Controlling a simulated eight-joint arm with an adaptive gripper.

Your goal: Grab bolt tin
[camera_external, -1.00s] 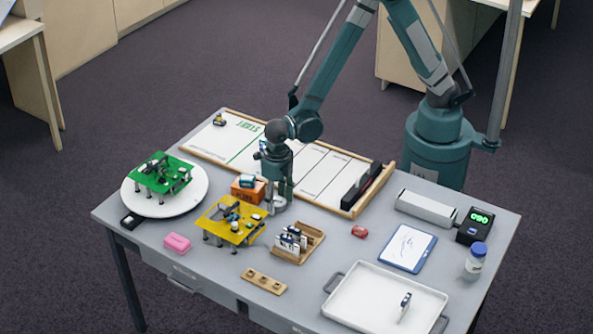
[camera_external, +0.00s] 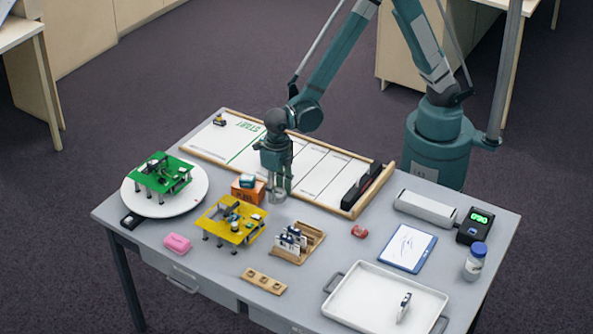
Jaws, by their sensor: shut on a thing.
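The bolt tin (camera_external: 278,197) is a small round grey tin. It hangs upright beneath my gripper (camera_external: 277,187), whose fingers are shut on it. The tin appears slightly above the grey table, right of the orange box and behind the yellow board. Its contents are too small to make out, and the fingers hide part of its upper side.
The orange box (camera_external: 247,191) with a teal item on top and the yellow board (camera_external: 231,221) stand close by. A wooden card rack (camera_external: 311,240) is in front. The white track board (camera_external: 309,175) lies behind. A white tray (camera_external: 361,300) is at front right.

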